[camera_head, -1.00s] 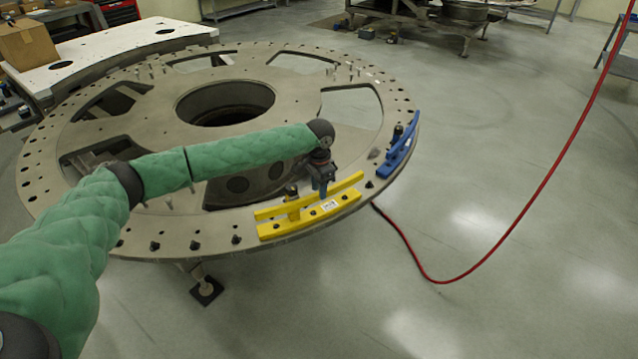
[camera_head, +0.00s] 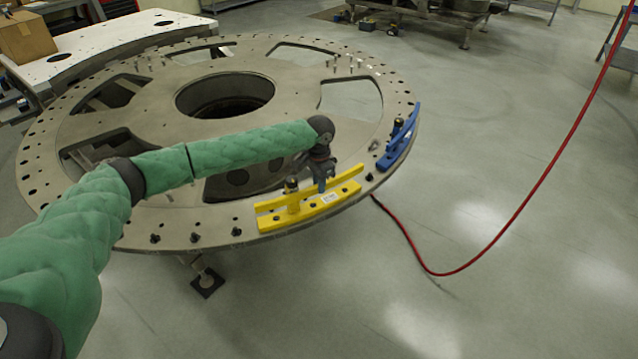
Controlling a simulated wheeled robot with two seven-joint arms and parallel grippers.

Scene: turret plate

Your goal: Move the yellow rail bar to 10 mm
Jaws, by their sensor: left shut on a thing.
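The yellow rail bar (camera_head: 345,179) is the upper, inner strip of a yellow fixture at the near right edge of the round turret plate (camera_head: 150,215). The fixture's yellow base (camera_head: 300,216) carries a pale label, and a dark knob (camera_head: 291,185) stands at its middle left. My left gripper (camera_head: 322,186) reaches down from the green-sleeved arm and is shut on the yellow rail bar, right of the knob. Its fingertips are small and partly merge with the bar. Any scale marks are too small to read. My right gripper is not in view.
A blue fixture (camera_head: 399,139) with a dark knob sits to the right on the plate's rim. Pins and bolts stand around the plate. A red hose (camera_head: 540,185) hangs at the right and runs along the floor.

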